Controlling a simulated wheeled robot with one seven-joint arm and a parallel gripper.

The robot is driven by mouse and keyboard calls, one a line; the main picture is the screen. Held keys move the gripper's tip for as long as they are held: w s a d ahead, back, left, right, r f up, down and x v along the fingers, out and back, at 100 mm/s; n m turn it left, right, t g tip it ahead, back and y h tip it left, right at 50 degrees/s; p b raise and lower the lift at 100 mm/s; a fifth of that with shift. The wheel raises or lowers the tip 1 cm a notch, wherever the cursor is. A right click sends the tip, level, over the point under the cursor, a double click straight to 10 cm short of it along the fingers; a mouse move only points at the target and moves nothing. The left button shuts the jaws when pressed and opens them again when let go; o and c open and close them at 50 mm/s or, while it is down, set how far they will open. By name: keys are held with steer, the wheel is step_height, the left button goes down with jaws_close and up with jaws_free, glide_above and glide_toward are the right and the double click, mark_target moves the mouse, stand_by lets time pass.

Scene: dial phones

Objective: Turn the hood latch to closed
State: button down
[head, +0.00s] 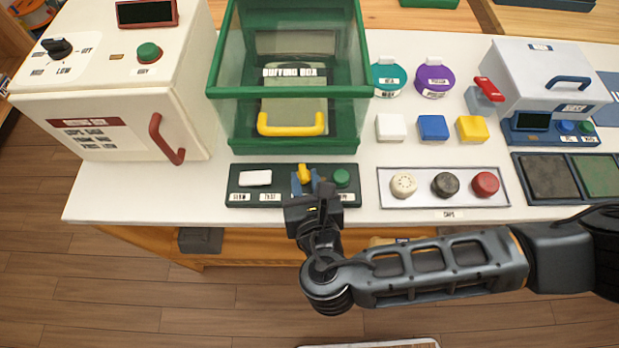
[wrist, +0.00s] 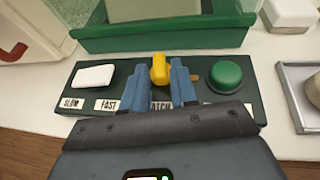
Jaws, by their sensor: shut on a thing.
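The yellow hood latch (head: 304,172) stands on a dark green control panel (head: 236,197) at the table's front edge. In the wrist view the latch (wrist: 160,68) points up and away from me, between the blue fingers of my gripper (wrist: 160,76). My gripper (head: 304,181) reaches in from the front and is shut on the latch. The fingers partly hide the latch's base and the label below it. The green hood box (head: 290,92), with clear walls and a yellow handle (head: 290,125), stands just behind the panel.
On the panel, a white switch (head: 255,178) is left of the latch and a green button (head: 341,177) is close on the right. A tray of round caps (head: 445,203) lies further right. A white oven-like box (head: 130,110) with a red handle stands at left.

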steer(key=shift+w+a+m+h, duration=0.1)
steer(key=shift+a+m+h, duration=0.2)
steer(key=shift+m+h, duration=0.75)
steer(key=shift+h, duration=0.25)
steer(key=c, duration=1.1)
jaws_free()
steer(key=shift+w, duration=0.1)
steer(key=v, duration=0.8)
steer(key=shift+b, duration=0.45)
steer(key=shift+f, duration=0.1)
